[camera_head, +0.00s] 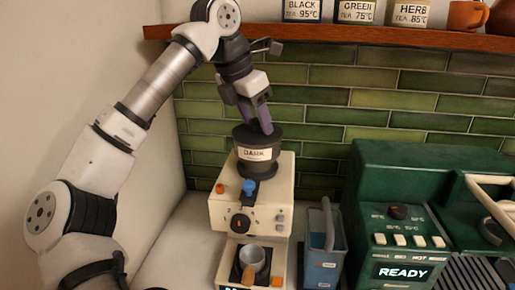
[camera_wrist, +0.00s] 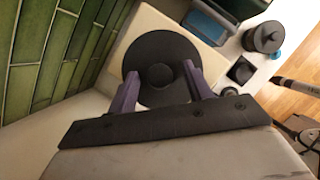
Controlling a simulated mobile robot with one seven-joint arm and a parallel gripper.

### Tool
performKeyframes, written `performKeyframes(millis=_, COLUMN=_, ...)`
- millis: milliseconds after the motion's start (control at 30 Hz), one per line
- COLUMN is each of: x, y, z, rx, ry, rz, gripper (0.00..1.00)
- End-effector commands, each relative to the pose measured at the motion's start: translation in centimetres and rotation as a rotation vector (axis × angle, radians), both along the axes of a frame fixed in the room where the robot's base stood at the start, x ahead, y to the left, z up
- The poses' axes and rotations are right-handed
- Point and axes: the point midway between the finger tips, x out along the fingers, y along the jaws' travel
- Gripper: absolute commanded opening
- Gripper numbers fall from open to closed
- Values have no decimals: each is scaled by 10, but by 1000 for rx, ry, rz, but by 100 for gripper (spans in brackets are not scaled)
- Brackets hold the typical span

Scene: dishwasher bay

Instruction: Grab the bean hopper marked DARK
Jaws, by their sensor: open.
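The bean hopper marked DARK (camera_head: 258,154) is a black round container with a white label, standing upright on top of a cream grinder (camera_head: 232,212). In the wrist view the hopper (camera_wrist: 156,48) shows from above as a dark disc with a round knob in its middle. My gripper (camera_head: 265,130) points down at the hopper's lid. Its purple fingers are apart, one on either side of the knob in the wrist view (camera_wrist: 158,70). I cannot tell whether the fingertips touch the lid. Nothing is held.
A blue-grey bin (camera_head: 322,262) with a raised handle stands right of the grinder. A green coffee machine (camera_head: 400,175) reading READY fills the right. Above, a wooden shelf (camera_head: 350,38) holds tea tins (camera_head: 355,12) and an orange mug (camera_head: 467,17). A green tiled wall (camera_head: 315,110) is close behind.

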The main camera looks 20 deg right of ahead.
Motion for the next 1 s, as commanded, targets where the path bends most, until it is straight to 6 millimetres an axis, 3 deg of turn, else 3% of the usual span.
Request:
performKeyframes(millis=100, x=0, y=0, z=0, rx=0, ry=0, rz=0, gripper=48)
performKeyframes(millis=467, x=0, y=0, z=0, rx=0, ry=0, rz=0, gripper=1)
performKeyframes(millis=1000, x=0, y=0, z=1, rx=0, ry=0, rz=0, gripper=0)
